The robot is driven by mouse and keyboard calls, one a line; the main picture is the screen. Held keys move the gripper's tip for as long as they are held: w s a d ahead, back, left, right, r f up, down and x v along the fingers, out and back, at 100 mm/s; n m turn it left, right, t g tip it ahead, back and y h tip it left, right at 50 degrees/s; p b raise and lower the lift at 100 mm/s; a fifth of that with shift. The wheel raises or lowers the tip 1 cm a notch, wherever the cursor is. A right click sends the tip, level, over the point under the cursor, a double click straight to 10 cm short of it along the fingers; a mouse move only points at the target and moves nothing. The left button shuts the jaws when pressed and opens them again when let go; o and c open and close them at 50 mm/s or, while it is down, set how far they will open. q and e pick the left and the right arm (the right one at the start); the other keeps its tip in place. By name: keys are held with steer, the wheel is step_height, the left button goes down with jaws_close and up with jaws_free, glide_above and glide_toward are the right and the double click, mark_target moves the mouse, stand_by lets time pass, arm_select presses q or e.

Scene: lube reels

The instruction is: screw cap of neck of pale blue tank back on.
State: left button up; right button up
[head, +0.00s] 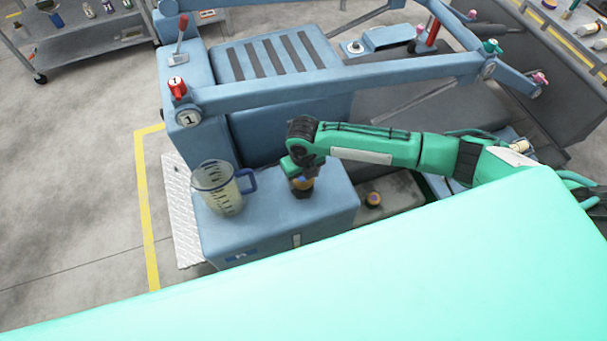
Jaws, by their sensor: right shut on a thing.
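The pale blue tank (330,222) stands in the middle of the view, with a flat top. My right gripper (302,184) is above the tank's top, pointing down and shut on a small cap with orange and purple on it (303,183). A dark neck (303,194) shows just under the cap. The fingers hide most of both, so I cannot tell whether the cap is seated or only resting there. My left gripper is not in view.
A clear measuring jug (220,190) with a blue rim and handle stands on the tank's left part, close to my right gripper. Another orange and purple cap (374,198) shows to the right. A blue frame bar (330,88) crosses behind my arm.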

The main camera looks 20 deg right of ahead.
steer(key=shift+r+m+p, duration=0.25)
steer(key=shift+m+p, duration=0.55)
steer(key=shift+p, duration=0.05)
steer(key=m+p, duration=0.1)
steer(key=m, duration=0.1)
steer(key=shift+a+f+m+p, duration=0.1)
steer(key=shift+a+m+p, duration=0.05)
steer(key=shift+m+p, duration=0.25)
steer(key=shift+f+m, duration=0.15)
steer(key=shift+m, duration=0.25)
steer(key=shift+m+p, duration=0.5)
steer(key=shift+m, duration=0.2)
steer(key=shift+a+m, duration=0.1)
steer(key=shift+m, duration=0.6)
steer(key=shift+w+m, duration=0.1)
steer(key=shift+m, duration=1.1)
